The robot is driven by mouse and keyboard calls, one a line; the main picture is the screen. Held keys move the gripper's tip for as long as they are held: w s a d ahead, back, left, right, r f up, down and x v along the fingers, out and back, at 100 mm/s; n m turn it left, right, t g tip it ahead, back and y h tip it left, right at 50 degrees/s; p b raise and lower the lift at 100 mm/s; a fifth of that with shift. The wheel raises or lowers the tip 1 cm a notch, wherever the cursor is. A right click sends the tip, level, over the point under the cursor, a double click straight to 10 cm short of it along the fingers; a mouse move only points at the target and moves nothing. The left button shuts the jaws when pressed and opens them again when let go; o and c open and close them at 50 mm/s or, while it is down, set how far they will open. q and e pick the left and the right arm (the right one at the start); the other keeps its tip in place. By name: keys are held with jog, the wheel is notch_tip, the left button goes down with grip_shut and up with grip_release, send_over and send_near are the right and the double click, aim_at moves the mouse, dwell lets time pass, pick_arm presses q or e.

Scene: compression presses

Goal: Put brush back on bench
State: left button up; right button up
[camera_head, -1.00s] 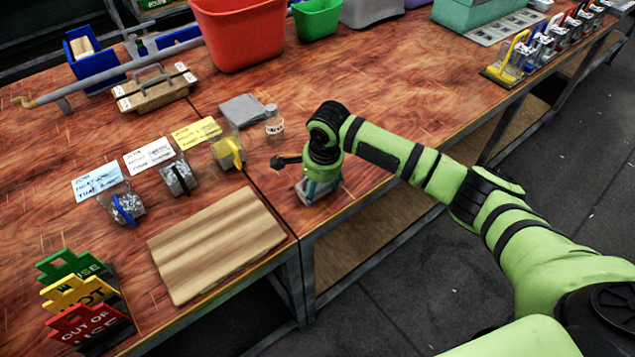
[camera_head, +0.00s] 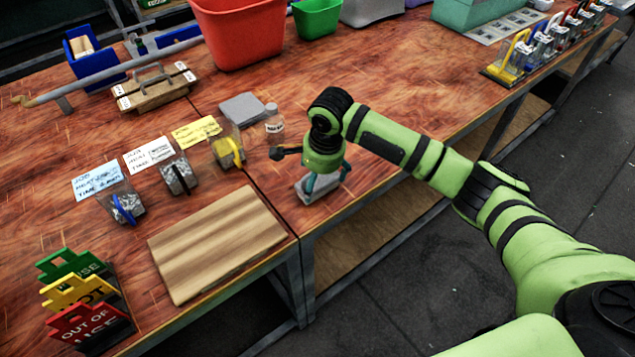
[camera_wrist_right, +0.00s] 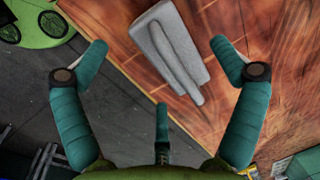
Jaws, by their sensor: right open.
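The brush, a pale grey block with a long ridge on top (camera_wrist_right: 172,48), lies on the wooden bench (camera_wrist_right: 240,85) near its front edge. In the head view its grey body (camera_head: 306,193) shows under my right gripper (camera_head: 322,184). My right gripper is open, with its teal fingers spread around the brush. In the right wrist view the brush lies between the spread fingertips (camera_wrist_right: 158,52), with visible gaps to them. My left gripper is not in view.
A wooden board (camera_head: 215,240) lies left of the gripper. A small clear bottle (camera_head: 274,125) and a grey square pad (camera_head: 242,108) stand behind it. Small containers with labels (camera_head: 178,178) sit further left.

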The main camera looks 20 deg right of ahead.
notch_tip(320, 180, up, 9)
jog(key=s, duration=0.1)
jog(key=shift+s+d, duration=0.2)
jog(key=shift+d, duration=0.05)
